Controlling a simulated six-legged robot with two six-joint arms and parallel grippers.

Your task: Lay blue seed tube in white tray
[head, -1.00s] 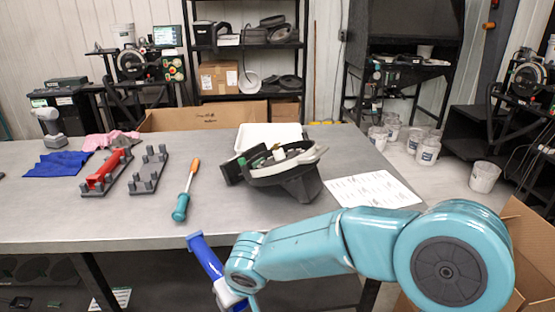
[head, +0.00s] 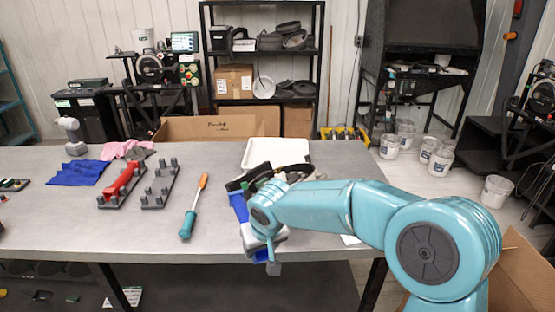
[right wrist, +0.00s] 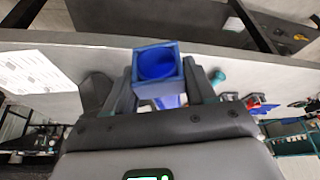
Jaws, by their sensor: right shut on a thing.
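The blue seed tube (head: 238,205) is in my right gripper (head: 266,246), at the front edge of the table. In the right wrist view the tube's square open end (right wrist: 158,68) shows between the two fingers of the gripper (right wrist: 157,90), which are shut on it. In the head view my arm hides part of the tube. The white tray (head: 262,152) lies at the back of the table, behind the black seed meter (head: 240,183). My arm covers much of the meter. My left gripper is not in view.
Further left are a grey peg rack (head: 158,190), a rack with a red part (head: 121,184), a blue cloth (head: 78,173) and a pink cloth (head: 118,150). The table's front middle-left is clear.

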